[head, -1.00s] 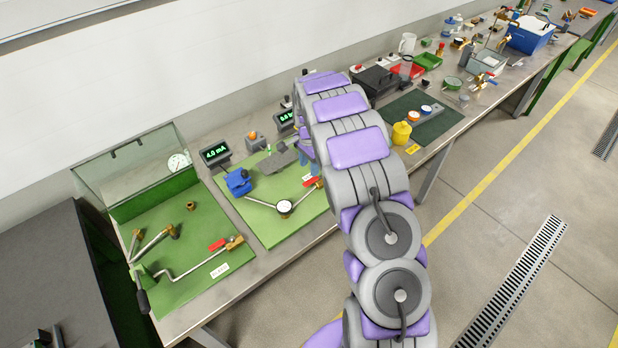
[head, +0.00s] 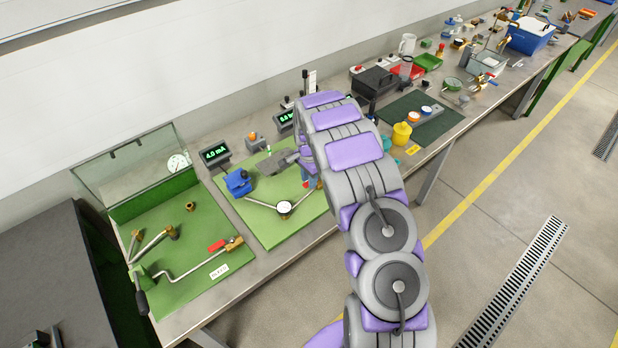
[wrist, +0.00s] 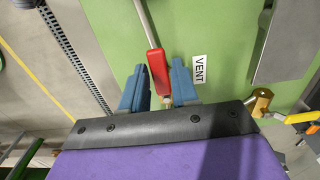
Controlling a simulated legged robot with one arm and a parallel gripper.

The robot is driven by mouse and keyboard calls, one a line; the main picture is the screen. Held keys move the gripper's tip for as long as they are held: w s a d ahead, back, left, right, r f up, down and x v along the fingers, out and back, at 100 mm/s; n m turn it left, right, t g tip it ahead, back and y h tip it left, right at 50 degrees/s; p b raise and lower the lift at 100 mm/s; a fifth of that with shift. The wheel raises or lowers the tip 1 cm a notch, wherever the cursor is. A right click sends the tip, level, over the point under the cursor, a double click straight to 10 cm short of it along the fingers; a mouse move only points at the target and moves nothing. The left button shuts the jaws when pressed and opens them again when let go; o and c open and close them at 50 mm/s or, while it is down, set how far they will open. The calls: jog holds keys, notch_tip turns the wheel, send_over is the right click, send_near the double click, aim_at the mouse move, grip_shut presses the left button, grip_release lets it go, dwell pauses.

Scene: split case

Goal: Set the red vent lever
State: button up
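The red vent lever (wrist: 158,70) shows in the wrist view beside a white label reading VENT (wrist: 199,69). It sits on a metal pipe on the green board. My gripper (wrist: 159,84) is open, with one blue finger on each side of the lever. I cannot tell whether either finger touches it. In the head view my gripper (head: 308,172) is over the right part of the green board (head: 262,222), and the lever is mostly hidden by it.
A second red lever (head: 217,245) is on the left green board. A blue device (head: 238,183), a round gauge (head: 284,208) and a grey block (head: 277,162) share the right board. A yellow-handled brass valve (wrist: 262,101) lies right of my gripper in the wrist view.

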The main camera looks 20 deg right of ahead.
grip_shut()
dwell(0.5)
jog(key=s+n, duration=0.1)
jog(key=n, duration=0.1)
jog(key=s+d+n+p, duration=0.1)
jog(key=n, duration=0.1)
jog(key=d+n, duration=0.1)
jog(key=n, duration=0.1)
jog(key=s+d+n+p, duration=0.1)
jog(key=n, duration=0.2)
jog(key=shift+s, duration=0.2)
jog(key=d+n, duration=0.1)
jog(key=n, duration=0.1)
jog(key=d+n, duration=0.1)
jog(key=n, duration=0.1)
jog(key=shift+s+d, duration=0.15)
jog(key=shift+s, duration=0.15)
jog(key=shift+w+d+n, duration=0.1)
jog(key=shift+d+n, duration=0.5)
jog(key=shift+n, duration=0.65)
jog(key=shift+w+d+n, duration=0.1)
jog(key=shift+d+n, duration=0.5)
jog(key=shift+n, duration=0.65)
jog(key=shift+r, duration=0.1)
